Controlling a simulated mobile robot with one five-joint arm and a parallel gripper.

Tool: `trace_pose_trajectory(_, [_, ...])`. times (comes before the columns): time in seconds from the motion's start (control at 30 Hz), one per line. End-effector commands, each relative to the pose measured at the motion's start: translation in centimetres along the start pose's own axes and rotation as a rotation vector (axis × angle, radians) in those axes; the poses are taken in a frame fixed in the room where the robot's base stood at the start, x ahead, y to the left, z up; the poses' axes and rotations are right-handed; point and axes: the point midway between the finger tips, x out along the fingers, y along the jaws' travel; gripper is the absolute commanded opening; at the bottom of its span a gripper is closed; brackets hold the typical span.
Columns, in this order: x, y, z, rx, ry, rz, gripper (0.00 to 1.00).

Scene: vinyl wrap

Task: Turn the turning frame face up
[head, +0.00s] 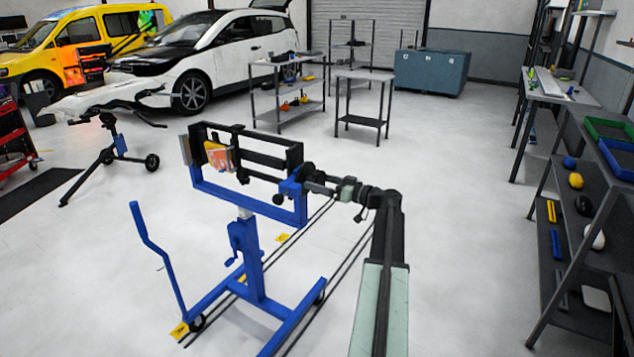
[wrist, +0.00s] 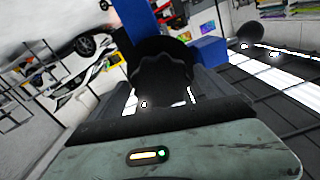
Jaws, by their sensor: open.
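The turning frame is a black barred rectangle (head: 262,160) held in a blue yoke on a blue wheeled stand (head: 250,262). It looks upright on edge, with a colourful orange and white piece (head: 220,157) at its left part. My arm reaches the yoke's right side, where my gripper (head: 302,187) is close to the blue bearing block (head: 290,188). In the wrist view, a black lobed knob (wrist: 162,68) sits between the open fingers of my gripper (wrist: 155,98). Blue parts of the stand (wrist: 144,25) show behind the knob. Finger contact with the knob cannot be told.
A wheeled tripod stand (head: 110,150) is at the left. Shelves with balls and trays (head: 580,235) line the right. Racks (head: 288,85), a blue-grey chest (head: 431,72), a white car (head: 205,55) and a yellow van (head: 75,45) stand behind. The floor between is mostly clear.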

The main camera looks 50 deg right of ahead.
Motion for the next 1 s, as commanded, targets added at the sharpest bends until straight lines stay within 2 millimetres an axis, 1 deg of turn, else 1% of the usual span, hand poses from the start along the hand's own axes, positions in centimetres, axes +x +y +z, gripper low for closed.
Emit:
trace_pose_trajectory(0.03, [0.8, 0.0, 0.0, 0.0, -0.001, -0.003, 0.93])
trace_pose_trajectory(0.13, [1.5, -0.1, 0.0, 0.0, -0.001, -0.002, 0.93])
trace_pose_trajectory(0.4, [1.8, -0.1, 0.1, 0.001, -0.001, -0.002, 0.93])
trace_pose_trajectory(0.47, [1.8, -0.1, 0.1, 0.001, -0.001, -0.003, 0.76])
trace_pose_trajectory(0.5, [1.8, -0.2, 0.1, 0.001, -0.001, -0.003, 0.65])
trace_pose_trajectory(0.57, [1.8, -0.2, 0.1, 0.001, -0.001, -0.003, 0.49])
trace_pose_trajectory(0.6, [1.8, -0.2, 0.1, 0.001, -0.001, -0.003, 0.37])
trace_pose_trajectory(0.67, [1.8, -0.2, 0.1, 0.001, -0.001, -0.003, 0.21])
trace_pose_trajectory(0.7, [1.8, -0.2, 0.1, 0.001, -0.001, -0.003, 0.1])
trace_pose_trajectory(0.73, [1.8, -0.2, 0.1, 0.001, -0.001, -0.003, 0.01])
trace_pose_trajectory(0.77, [2.2, 1.4, -0.2, 0.001, -0.002, -0.008, 0.0])
trace_pose_trajectory(0.8, [2.0, 0.5, -0.1, 0.001, -0.002, -0.006, 0.0])
trace_pose_trajectory(1.0, [2.3, -0.3, 0.1, 0.014, -0.001, -0.006, 0.0])
